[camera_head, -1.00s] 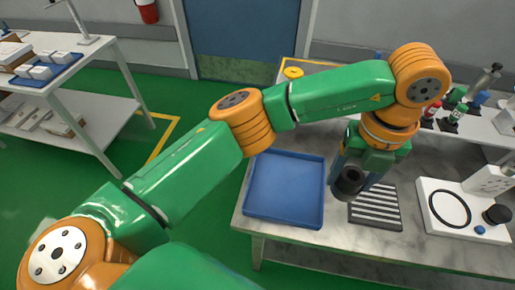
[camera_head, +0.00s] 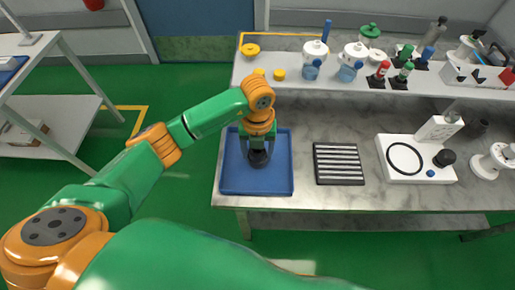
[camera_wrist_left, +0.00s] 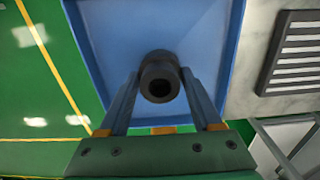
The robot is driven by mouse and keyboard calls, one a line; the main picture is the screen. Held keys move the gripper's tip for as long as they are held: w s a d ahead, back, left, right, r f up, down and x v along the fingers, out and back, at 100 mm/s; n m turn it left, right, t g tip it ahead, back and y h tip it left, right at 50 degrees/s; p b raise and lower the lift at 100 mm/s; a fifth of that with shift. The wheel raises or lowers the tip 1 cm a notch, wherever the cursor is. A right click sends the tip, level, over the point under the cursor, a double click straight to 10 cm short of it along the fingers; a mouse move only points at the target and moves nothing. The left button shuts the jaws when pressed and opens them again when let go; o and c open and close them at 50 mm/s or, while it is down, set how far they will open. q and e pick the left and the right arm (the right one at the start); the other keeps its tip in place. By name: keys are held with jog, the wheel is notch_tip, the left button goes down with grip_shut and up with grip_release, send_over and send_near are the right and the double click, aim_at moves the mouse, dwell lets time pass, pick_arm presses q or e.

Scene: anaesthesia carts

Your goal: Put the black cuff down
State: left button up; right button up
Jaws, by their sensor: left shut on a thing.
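The black cuff (camera_head: 258,159) is a short dark ring, held over the blue tray (camera_head: 229,178) on the metal worktop. My left gripper (camera_head: 258,150) is shut on it, fingers pointing down inside the tray's outline. In the left wrist view the black cuff (camera_wrist_left: 159,78) sits between the two fingertips, its round opening facing the camera, with the blue tray (camera_wrist_left: 112,30) behind it. I cannot tell whether the cuff touches the tray floor. My right gripper is not in view.
A black striped rack (camera_head: 338,164) lies just right of the tray. Farther right is a white device (camera_head: 398,178) with a black ring on it. A raised shelf (camera_head: 330,81) behind holds bottles and coloured-top items. The tray looks otherwise empty.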

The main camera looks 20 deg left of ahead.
pick_arm(q)
jog(key=shift+f, duration=0.15)
jog(key=o, duration=1.2)
jog(key=shift+c, duration=0.2)
jog(key=shift+o, duration=1.1)
jog(key=shift+r, duration=0.4)
notch_tip(320, 180, up, 6)
jog(key=shift+w+r+b, duration=0.1)
jog(key=shift+b, duration=0.65)
notch_tip(320, 180, up, 6)
jog(key=shift+f+p, duration=0.25)
jog(key=shift+p, duration=0.05)
jog(key=shift+f, duration=0.1)
